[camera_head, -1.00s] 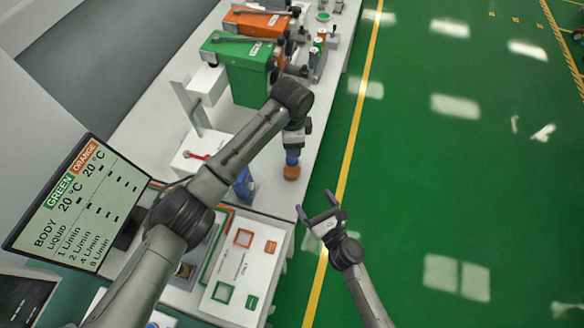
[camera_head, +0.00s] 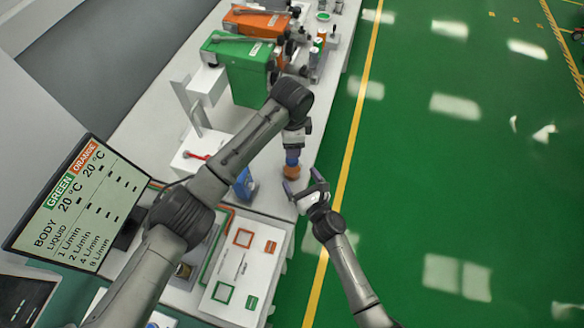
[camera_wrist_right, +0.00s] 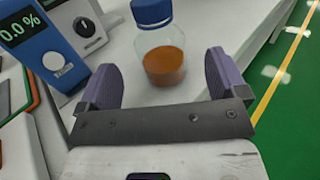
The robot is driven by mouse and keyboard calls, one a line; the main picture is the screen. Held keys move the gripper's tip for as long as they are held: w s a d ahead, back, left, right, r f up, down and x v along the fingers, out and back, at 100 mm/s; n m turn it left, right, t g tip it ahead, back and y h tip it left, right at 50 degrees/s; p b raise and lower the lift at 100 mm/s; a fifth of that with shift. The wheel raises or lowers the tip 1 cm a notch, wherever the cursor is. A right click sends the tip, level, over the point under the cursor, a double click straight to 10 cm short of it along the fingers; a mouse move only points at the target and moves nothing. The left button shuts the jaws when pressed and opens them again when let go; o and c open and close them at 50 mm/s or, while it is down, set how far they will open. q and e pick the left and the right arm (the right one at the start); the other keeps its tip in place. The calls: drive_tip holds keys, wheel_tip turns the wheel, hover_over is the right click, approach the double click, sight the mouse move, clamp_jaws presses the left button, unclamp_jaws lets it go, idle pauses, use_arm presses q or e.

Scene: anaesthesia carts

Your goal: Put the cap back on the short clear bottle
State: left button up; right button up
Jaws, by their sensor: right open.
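The short clear bottle (camera_head: 291,172) holds orange liquid and stands upright near the bench's right edge. In the right wrist view the bottle (camera_wrist_right: 162,62) has a blue cap (camera_wrist_right: 152,12) at its neck, its top cut by the frame; I cannot tell whether it is screwed on. My left gripper (camera_head: 294,146) points down directly over the bottle top; its fingertips and the cap blend together, so its grip is unclear. My right gripper (camera_head: 302,182) is open and empty, its purple fingers pointing toward the bottle from the near right side. In the right wrist view the bottle stands just ahead, between the finger directions.
A blue device (camera_head: 244,184) with a display stands left of the bottle. Green (camera_head: 238,68) and orange (camera_head: 258,22) boxes stand farther back. A marked white board (camera_head: 243,268) lies nearer. The floor (camera_head: 440,180) right of the bench is clear.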

sight(296, 174)
drive_tip(key=shift+x, duration=2.65)
